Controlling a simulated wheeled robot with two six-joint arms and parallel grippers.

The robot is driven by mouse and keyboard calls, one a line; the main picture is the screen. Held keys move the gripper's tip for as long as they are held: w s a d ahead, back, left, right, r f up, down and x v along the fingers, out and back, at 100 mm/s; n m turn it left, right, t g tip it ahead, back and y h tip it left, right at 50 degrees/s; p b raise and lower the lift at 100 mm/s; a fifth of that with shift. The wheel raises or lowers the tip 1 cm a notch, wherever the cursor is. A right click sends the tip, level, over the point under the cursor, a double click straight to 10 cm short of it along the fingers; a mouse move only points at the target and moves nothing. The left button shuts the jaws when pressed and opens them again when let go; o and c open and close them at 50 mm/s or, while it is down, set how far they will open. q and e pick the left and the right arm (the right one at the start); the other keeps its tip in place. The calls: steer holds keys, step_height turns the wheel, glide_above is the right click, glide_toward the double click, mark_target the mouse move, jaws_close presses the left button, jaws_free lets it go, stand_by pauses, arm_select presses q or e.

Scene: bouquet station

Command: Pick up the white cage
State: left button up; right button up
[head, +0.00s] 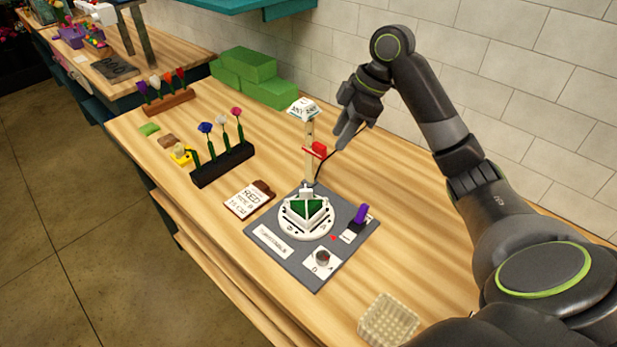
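A pale, cream-white lattice cage (388,320) sits on the wooden bench at the bottom edge of the head view, close to my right arm's base. My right gripper (346,138) is well away from it, farther up the bench, pointing down beside a post with a red clamp. I cannot tell whether its fingers are apart, and I see nothing held in them. My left gripper is not in view.
A grey turntable board (316,272) carries a white round holder with green foam (306,212) and a purple lever (361,214). The post (310,135) stands behind it. A flower rack (222,164), a card (249,199) and green blocks (253,77) lie farther left and back.

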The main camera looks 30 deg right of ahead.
steer(key=b, duration=0.4)
glide_toward(307, 190)
steer(key=b+x, duration=0.1)
steer(key=x, duration=0.1)
steer(key=b+x, duration=0.1)
steer(key=x, duration=0.1)
steer(key=shift+d, duration=0.25)
steer(key=shift+a+f, duration=0.2)
steer(key=shift+a, duration=0.05)
steer(key=p+x, duration=0.1)
steer(key=x, duration=0.3)
steer(key=shift+a+f+p, duration=0.1)
steer(key=shift+a+p, duration=0.05)
steer(key=shift+p, duration=0.15)
steer(key=shift+w+f, duration=0.1)
steer(key=shift+f, duration=0.15)
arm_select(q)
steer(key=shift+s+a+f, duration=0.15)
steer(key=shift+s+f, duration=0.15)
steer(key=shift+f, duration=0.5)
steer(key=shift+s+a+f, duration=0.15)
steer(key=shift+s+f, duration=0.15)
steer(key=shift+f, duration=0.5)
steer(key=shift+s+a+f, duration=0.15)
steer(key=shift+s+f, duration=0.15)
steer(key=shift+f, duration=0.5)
arm_select(e)
jaws_close()
